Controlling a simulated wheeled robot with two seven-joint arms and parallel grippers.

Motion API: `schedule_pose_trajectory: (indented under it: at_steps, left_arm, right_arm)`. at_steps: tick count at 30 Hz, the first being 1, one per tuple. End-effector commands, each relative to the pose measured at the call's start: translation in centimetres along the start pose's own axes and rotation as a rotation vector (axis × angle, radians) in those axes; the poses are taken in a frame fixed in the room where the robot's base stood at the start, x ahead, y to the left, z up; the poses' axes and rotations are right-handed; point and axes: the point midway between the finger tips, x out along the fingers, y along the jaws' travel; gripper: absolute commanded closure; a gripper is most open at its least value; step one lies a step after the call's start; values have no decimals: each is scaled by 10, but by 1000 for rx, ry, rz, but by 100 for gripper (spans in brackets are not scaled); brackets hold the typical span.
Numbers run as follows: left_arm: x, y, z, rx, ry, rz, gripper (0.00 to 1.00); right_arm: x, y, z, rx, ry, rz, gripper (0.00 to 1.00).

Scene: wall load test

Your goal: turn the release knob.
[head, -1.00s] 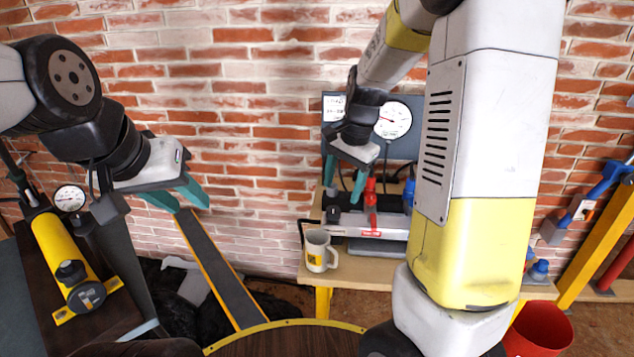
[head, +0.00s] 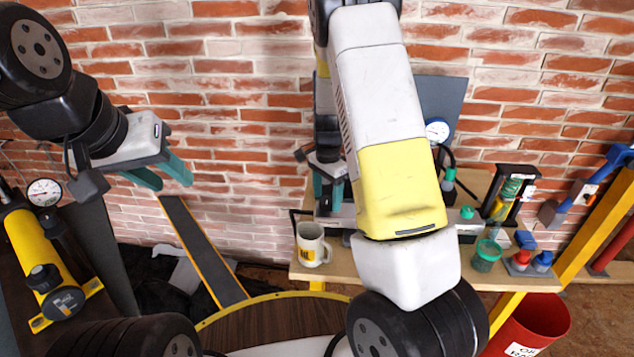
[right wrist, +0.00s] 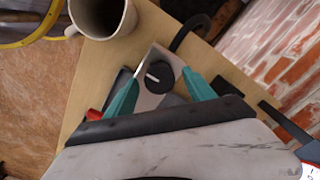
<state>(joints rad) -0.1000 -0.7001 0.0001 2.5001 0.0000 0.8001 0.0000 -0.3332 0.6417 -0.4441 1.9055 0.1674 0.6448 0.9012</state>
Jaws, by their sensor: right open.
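The release knob (right wrist: 158,76) is round and black with a white line on top, in the right wrist view. It sits on a light grey metal body (right wrist: 150,98) on the bench. My right gripper (right wrist: 162,76) is open, its teal fingers on either side of the knob; I cannot tell whether they touch it. In the head view my right gripper (head: 328,198) is low over the bench's left part, partly behind my forearm, and the knob is hidden there. My left gripper (head: 167,180) is open and empty in front of the brick wall.
A white mug (head: 312,246) stands close by on the wooden bench (head: 385,272); it also shows in the right wrist view (right wrist: 101,16). A red bucket (head: 535,325) stands below.

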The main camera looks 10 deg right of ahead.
Motion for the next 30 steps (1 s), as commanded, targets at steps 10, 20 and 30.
schedule_pose_trajectory:
  at_steps: [10,20,30]
  left_arm:
    - [0,0,0,0,0,0,64]
    - [0,0,0,0,0,0,64]
    - [0,0,0,0,0,0,64]
  right_arm:
    - [3,0,0,0,0,0,45]
    - [3,0,0,0,0,-1,100]
    - [3,0,-1,-77,0,-1,100]
